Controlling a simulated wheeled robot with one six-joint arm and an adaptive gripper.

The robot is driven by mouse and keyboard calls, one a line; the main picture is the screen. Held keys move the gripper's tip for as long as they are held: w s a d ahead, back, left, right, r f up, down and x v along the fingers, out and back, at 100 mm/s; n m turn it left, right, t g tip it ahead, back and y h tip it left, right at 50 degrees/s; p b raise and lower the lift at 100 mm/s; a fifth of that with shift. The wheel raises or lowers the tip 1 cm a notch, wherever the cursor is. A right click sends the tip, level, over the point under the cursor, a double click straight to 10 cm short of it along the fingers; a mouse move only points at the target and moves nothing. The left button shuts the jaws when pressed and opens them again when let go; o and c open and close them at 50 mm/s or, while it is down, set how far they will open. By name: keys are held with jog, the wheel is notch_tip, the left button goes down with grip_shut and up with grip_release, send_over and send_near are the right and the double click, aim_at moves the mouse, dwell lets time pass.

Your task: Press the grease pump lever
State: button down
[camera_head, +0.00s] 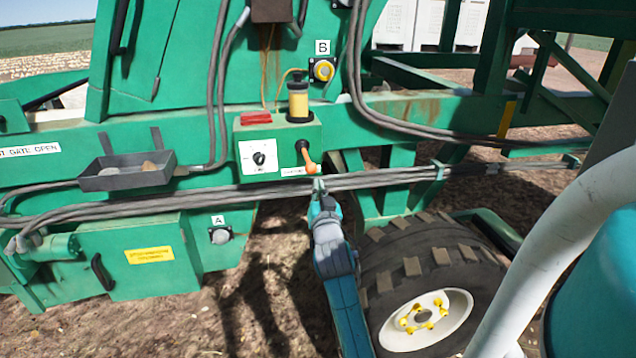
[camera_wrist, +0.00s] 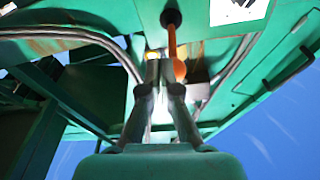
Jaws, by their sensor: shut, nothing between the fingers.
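My gripper (camera_head: 318,185) is shut and empty, just below the orange knob in the head view. In the wrist view the lever's orange knob (camera_wrist: 179,70) shows just beyond and to the right of my shut fingertips (camera_wrist: 160,66). I cannot tell whether the fingertips touch the knob.
Hoses (camera_head: 400,177) run across the machine close to my gripper. A dial on a white plate (camera_head: 259,156) and a red block (camera_head: 256,118) sit left of the lever. A grey tray (camera_head: 127,171) holds stones. A large tyre (camera_head: 425,270) stands at the lower right.

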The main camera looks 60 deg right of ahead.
jog(key=s+a+f, duration=0.3)
jog(key=a, duration=0.1)
jog(key=shift+a+f, duration=0.2)
jog(key=shift+f, duration=0.2)
dwell(1.4)
jog(key=s+a+f+n+t+y, duration=0.1)
jog(key=s+a+f+n+y, duration=0.15)
jog(key=a+f, duration=0.45)
jog(key=s+a+f+n+t+y, duration=0.1)
jog(key=s+a+f+n+y, duration=0.15)
jog(key=a, duration=0.85)
jog(key=s+a+f+n+t+y, duration=0.2)
jog(key=a+f+y, duration=0.2)
jog(key=a+f, duration=0.3)
jog(key=s+a+n+y, duration=0.3)
jog(key=s+a, duration=0.5)
jog(key=s, duration=0.3)
jog(key=s+a+n+g+y, duration=0.1)
jog(key=s+a+n+y, duration=0.1)
jog(key=s+a, duration=0.6)
jog(key=s+y, duration=0.1)
jog(key=s, duration=0.1)
jog(key=shift+s+r+n+y, duration=0.35)
jog(key=shift+r+n+y, duration=0.05)
